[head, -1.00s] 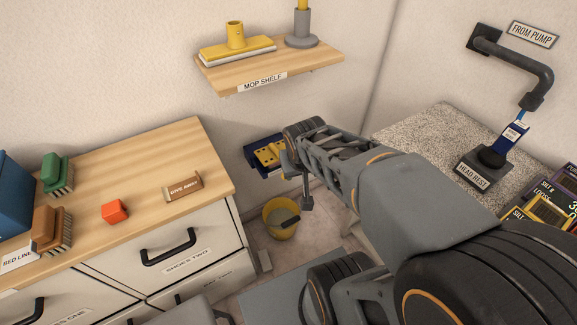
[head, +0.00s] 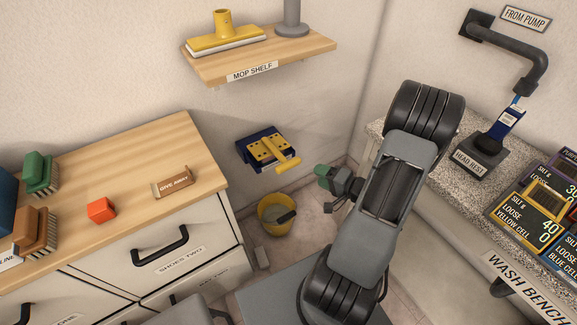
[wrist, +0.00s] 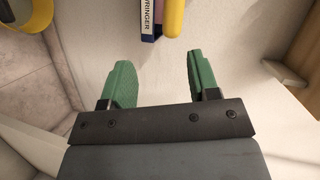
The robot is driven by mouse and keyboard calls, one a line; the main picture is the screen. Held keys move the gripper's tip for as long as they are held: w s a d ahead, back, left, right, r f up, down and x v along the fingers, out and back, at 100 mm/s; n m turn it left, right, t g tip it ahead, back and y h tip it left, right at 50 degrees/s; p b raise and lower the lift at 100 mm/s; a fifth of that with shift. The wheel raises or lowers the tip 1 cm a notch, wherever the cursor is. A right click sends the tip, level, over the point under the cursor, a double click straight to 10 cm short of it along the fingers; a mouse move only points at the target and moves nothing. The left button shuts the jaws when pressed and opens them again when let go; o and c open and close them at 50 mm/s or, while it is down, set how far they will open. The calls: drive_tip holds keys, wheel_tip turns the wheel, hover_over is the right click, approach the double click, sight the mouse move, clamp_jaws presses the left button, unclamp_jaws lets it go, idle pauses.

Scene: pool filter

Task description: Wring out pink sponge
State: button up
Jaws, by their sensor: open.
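No pink sponge shows in either view. A blue wringer (head: 245,156) with a yellow perforated top and a yellow handle (head: 287,165) is on the back wall. A yellow bucket (head: 268,221), with something dark and pale inside, stands on the floor below. My gripper (head: 324,177) has green fingers and is right of the wringer, apart from it. In the wrist view the green fingers (wrist: 158,78) are spread with nothing between them. The wringer's labelled side (wrist: 146,18) and yellow handle (wrist: 174,16) lie beyond the fingertips. The bucket rim (wrist: 27,24) shows at upper left.
A wooden-topped drawer cabinet (head: 120,190) with brushes and a red block (head: 101,210) stands left. A mop shelf (head: 300,48) hangs above the wringer.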

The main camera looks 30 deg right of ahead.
sight(292, 167)
drive_tip(key=shift+m+t+y, duration=0.5)
drive_tip(key=shift+m+y, duration=0.3)
drive_tip(key=shift+y, duration=0.1)
drive_tip(key=b+x, duration=0.1)
drive_tip(key=x, duration=0.3)
drive_tip(key=a+b+x, duration=0.1)
drive_tip(key=x, duration=0.3)
drive_tip(key=b+x, duration=0.1)
drive_tip(key=x, duration=0.3)
drive_tip(key=shift+s+a, duration=0.3)
drive_tip(key=shift+s, duration=0.05)
clamp_jaws()
